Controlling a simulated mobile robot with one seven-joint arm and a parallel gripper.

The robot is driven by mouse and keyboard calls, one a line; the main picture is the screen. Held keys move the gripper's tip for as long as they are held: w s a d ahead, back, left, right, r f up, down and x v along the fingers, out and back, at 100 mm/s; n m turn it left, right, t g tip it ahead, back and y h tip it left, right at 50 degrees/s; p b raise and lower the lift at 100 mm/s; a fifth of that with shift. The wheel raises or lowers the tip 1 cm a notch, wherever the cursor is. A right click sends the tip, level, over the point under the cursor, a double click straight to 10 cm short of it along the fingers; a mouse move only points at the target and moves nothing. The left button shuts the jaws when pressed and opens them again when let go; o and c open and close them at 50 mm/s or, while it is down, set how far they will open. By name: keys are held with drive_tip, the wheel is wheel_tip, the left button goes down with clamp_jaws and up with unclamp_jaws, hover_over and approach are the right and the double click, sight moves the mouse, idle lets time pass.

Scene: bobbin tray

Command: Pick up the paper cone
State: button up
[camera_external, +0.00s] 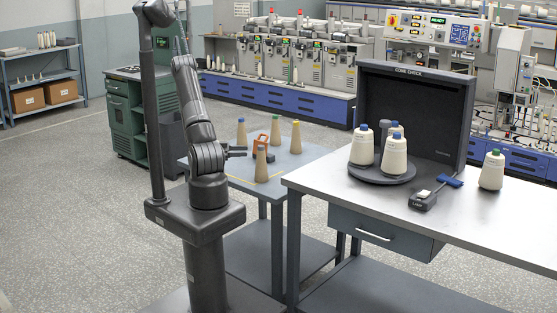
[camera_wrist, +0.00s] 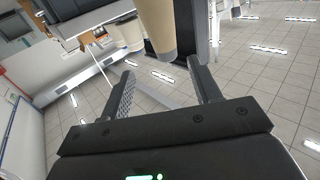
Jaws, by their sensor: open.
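Several tan paper cones stand upright on the small grey-blue table (camera_external: 222,167) in the external view. They are a blue-tipped cone (camera_external: 241,135), a green-tipped cone (camera_external: 275,132), a yellow-tipped cone (camera_external: 296,138) and a nearer cone with a greyish tip (camera_external: 261,160). My gripper (camera_external: 236,151) is open beside them, a little left of the nearer cone. In the wrist view my gripper (camera_wrist: 165,92) has its two fingers wide apart with nothing held between them. A tan cone (camera_wrist: 158,28) appears beyond the fingers, cut off by the top edge; which cone it is, I cannot tell.
An orange-framed object (camera_external: 261,142) stands among the cones. The larger workbench (camera_external: 330,185) at right holds wound yarn cones on a dark turntable (camera_external: 382,174), a dark backing box labelled CONE CHECK (camera_external: 415,110) and a blue-handled device (camera_external: 433,193). Open floor lies left.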

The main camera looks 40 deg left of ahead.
sight(261, 150)
drive_tip(key=x, duration=0.9)
drive_tip(key=shift+w+a+r, duration=0.1)
drive_tip(key=shift+w+a, duration=0.15)
drive_tip(key=shift+w, duration=0.05)
drive_tip(key=shift+c, duration=0.3)
clamp_jaws()
